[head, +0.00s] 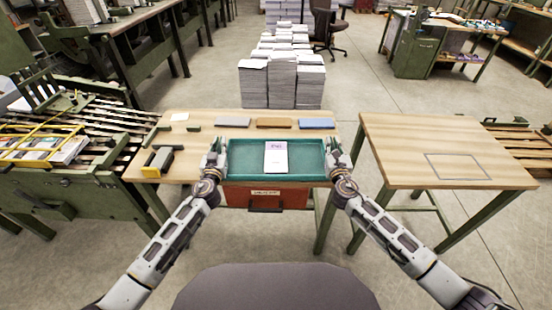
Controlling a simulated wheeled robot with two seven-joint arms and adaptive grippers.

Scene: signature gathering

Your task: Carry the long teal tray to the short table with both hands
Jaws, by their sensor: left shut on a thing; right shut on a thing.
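The long teal tray (248,170) is at the front edge of the wooden table before me, with a white booklet (276,158) lying in it. I cannot tell whether the tray rests on the table or is slightly raised. My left gripper (216,158) is shut on the tray's left end. My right gripper (335,157) is shut on the tray's right end. The fingertips are small and partly hidden against the tray ends. A separate wooden table (400,150) stands to the right, with a dark rectangle outline (458,167) on its top; it appears to be the short table.
Grey, brown and blue blocks (316,124) lie behind the tray. A yellow-and-grey tool (158,161) sits at left. A red drawer (266,196) hangs below the tray. A narrow gap parts the two tables. The right tabletop is bare. Paper stacks (283,80) stand behind.

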